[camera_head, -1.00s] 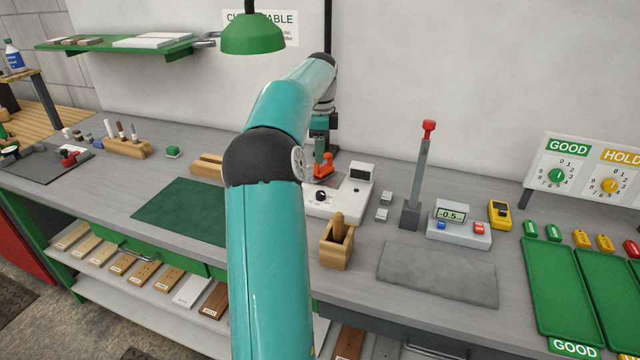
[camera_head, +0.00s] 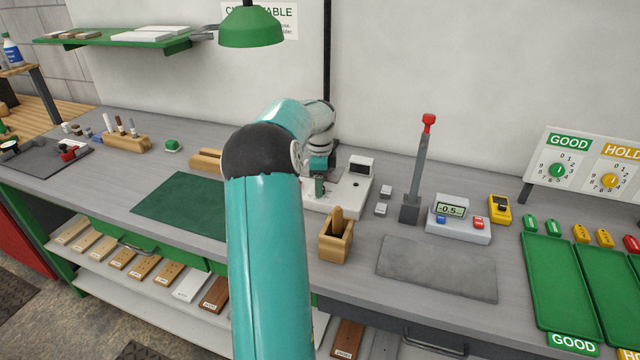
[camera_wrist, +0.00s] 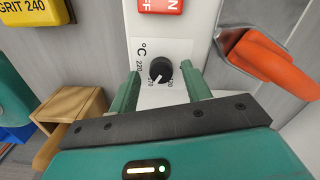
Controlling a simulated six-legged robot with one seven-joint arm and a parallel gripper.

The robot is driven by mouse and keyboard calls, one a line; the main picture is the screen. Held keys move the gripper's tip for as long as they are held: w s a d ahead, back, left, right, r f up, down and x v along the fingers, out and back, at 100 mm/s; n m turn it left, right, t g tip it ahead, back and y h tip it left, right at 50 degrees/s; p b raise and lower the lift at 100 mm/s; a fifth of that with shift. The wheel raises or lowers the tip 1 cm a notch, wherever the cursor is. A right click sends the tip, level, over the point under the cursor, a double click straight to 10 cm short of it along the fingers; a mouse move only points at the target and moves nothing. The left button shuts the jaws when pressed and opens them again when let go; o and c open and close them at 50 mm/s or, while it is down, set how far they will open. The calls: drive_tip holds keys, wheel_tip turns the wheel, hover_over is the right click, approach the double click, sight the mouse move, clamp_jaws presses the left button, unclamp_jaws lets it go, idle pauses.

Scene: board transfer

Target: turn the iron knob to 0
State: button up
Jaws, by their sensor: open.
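The iron knob (camera_wrist: 161,70) is a small black round knob on a white panel marked °C. Its white pointer line points down and slightly left in the wrist view. A 220 mark shows to its left; the lower dial marks are partly hidden by my fingers. My gripper (camera_wrist: 161,88) is open, with one green finger on each side of the knob and a gap visible around it. Whether the fingertips are down at knob height I cannot tell. In the head view my gripper (camera_head: 319,186) is over the white iron station (camera_head: 352,195) and hides the knob.
A red ON/OFF switch (camera_wrist: 160,5) sits just beyond the knob. The orange iron (camera_wrist: 272,64) lies close to the right finger in its metal holder. A wooden holder (camera_head: 335,247) stands in front of the station. A lever press (camera_head: 417,175) stands to the right.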

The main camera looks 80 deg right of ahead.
drive_tip(key=shift+f, duration=0.3)
drive_tip(key=c, duration=1)
